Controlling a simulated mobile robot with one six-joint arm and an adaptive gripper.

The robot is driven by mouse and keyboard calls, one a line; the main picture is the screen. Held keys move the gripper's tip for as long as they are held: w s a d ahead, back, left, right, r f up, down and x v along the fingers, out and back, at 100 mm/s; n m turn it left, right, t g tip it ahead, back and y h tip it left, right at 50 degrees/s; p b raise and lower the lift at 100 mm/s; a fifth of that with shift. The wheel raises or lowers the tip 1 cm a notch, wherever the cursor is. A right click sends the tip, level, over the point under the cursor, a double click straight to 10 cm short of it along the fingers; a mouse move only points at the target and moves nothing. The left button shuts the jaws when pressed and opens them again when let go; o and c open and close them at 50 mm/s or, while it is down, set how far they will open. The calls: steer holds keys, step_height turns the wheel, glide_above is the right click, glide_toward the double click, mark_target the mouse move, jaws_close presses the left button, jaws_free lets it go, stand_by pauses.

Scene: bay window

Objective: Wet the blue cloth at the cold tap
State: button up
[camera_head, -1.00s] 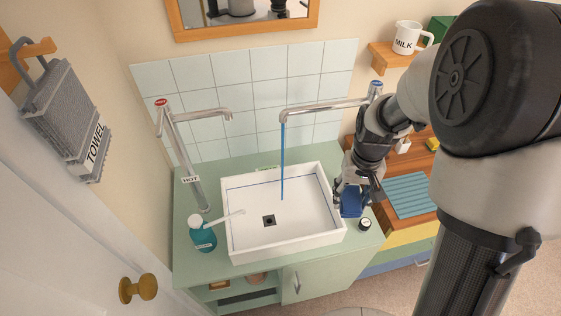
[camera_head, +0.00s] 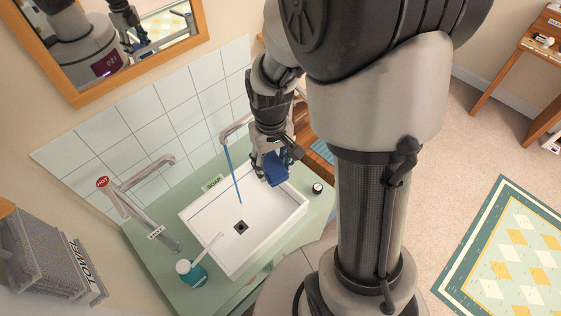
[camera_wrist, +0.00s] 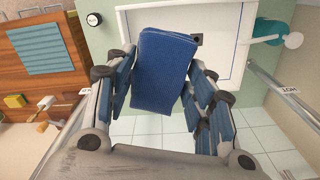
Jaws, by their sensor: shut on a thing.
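The blue cloth (camera_wrist: 163,70) is folded and held between the fingers of my gripper (camera_wrist: 160,92) in the wrist view. In the head view my gripper (camera_head: 266,166) is shut on the cloth (camera_head: 275,168), above the right end of the white sink (camera_head: 255,243). The cold tap (camera_head: 238,127) is partly hidden behind my arm. A blue stream of water (camera_head: 232,174) falls from its spout into the sink, to the left of the cloth. The cloth and the stream look apart in the head view.
The hot tap (camera_head: 138,205) stands at the sink's left, with a teal soap bottle (camera_head: 190,272) in front of it. A mirror (camera_head: 120,40) hangs above the tiles.

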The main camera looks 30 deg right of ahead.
steer(key=w+a+f, duration=0.2)
steer(key=w+a, duration=0.5)
steer(key=a, duration=0.2)
steer(key=shift+b, duration=0.35)
steer(key=shift+w+d+f, duration=0.1)
stand_by(0.5)
steer(key=shift+s+d, duration=1.3)
steer(key=shift+d, duration=0.25)
steer(key=shift+s+d, duration=1.25)
steer(key=shift+d, duration=0.3)
steer(key=shift+s+d+r+p, duration=0.7)
steer(key=shift+s+d+r, duration=0.1)
steer(key=shift+d+r, duration=0.25)
steer(key=shift+s+d+r+p, duration=0.65)
steer(key=shift+s+d+r, duration=0.15)
steer(key=shift+d+r, duration=0.15)
